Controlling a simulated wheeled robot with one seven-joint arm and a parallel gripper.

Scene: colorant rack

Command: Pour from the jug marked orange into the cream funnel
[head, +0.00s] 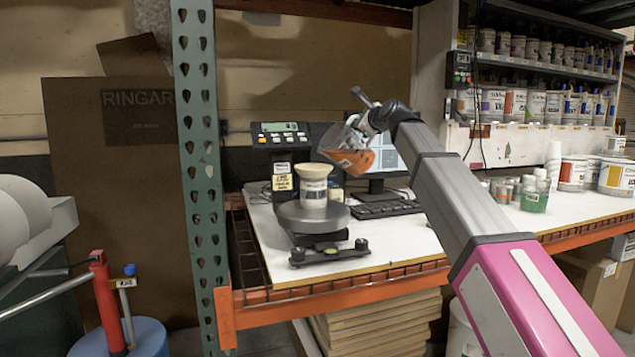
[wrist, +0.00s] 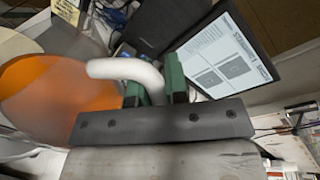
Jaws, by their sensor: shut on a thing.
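The clear jug with orange liquid (head: 354,160) is held up in the air, tilted to the left, above and right of the cream funnel (head: 312,171). The funnel sits on top of a pale container (head: 313,193) on the round scale plate (head: 312,216). My gripper (head: 366,124) is shut on the jug's handle, and the wrist view shows its green fingers (wrist: 154,92) at the white handle (wrist: 130,72). The orange liquid (wrist: 55,92) fills the left of the wrist view. No stream of liquid is visible. Any marking on the jug is too small to read.
A monitor (head: 388,155) and keyboard (head: 388,208) stand behind and right of the scale. The scale's display unit (head: 281,140) is behind the funnel. A green perforated post (head: 198,150) rises at left. Tubs and cups crowd the bench's right side.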

